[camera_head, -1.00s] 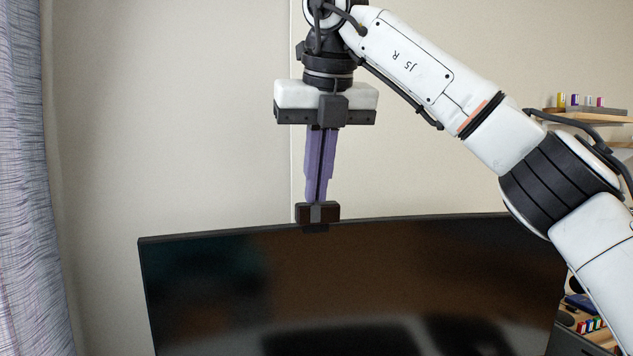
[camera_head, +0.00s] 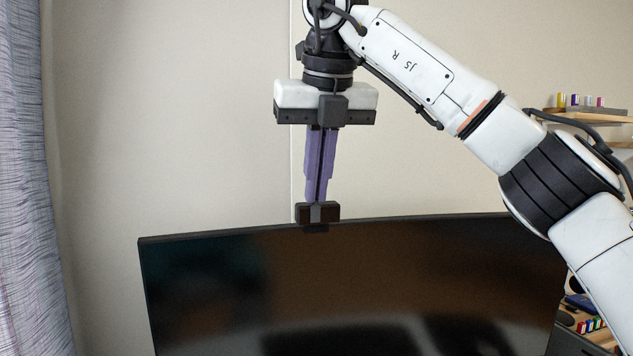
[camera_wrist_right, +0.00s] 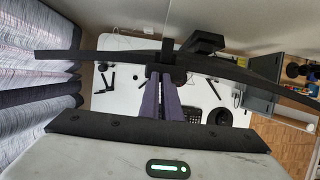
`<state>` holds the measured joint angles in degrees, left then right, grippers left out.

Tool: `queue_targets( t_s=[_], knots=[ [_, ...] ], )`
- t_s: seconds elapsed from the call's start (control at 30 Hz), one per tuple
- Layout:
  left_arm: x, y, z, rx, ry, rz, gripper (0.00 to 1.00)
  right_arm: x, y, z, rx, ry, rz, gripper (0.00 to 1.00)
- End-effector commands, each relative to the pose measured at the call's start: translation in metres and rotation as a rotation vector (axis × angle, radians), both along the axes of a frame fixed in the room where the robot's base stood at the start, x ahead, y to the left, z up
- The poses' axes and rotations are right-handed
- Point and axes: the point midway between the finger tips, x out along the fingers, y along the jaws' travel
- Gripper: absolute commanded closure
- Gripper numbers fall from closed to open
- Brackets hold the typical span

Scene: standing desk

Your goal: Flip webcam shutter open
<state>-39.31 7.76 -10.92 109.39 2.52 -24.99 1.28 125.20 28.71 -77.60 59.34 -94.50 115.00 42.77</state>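The webcam (camera_head: 303,213) is a small dark block sitting on the top edge of the monitor (camera_head: 400,290), with a lighter grey patch in its middle. My right gripper (camera_head: 317,201) points straight down from above, its purple fingers close together with the tips at the top of the webcam. In the right wrist view the purple fingers (camera_wrist_right: 166,118) also lie close together and reach the webcam on the monitor's top edge. The fingertips overlap the webcam, so I cannot tell whether anything is between them. The shutter's state cannot be made out. My left gripper is not in view.
A grey curtain (camera_head: 30,180) hangs at the left. Shelves (camera_head: 590,116) with small colourful items stand at the right behind my right arm. In the right wrist view a white desk (camera_wrist_right: 125,92) lies beneath, with a keyboard (camera_wrist_right: 191,114). The wall behind the monitor is bare.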

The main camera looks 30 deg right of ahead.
Motion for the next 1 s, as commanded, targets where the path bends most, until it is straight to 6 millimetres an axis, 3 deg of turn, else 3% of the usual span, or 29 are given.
queue_targets(
  t_s=[0.27, 0.47, 0.7, 0.83, 1.0],
  knots=[
    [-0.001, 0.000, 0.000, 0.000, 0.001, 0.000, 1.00, 0.000, -0.001, 0.000, 0.000, -0.001, -0.001, 1.00],
    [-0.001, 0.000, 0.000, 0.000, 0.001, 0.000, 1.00, -0.002, -0.020, 0.000, 0.001, 0.000, -0.003, 1.00],
    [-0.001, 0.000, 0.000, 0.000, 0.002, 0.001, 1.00, -0.002, -0.019, 0.000, 0.000, 0.000, 0.000, 1.00],
    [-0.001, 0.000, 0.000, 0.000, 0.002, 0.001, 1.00, -0.002, -0.019, 0.000, 0.000, 0.000, 0.000, 0.77],
    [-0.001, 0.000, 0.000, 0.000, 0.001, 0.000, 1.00, -0.002, -0.019, 0.000, 0.000, 0.000, 0.000, 0.77]
  ],
)
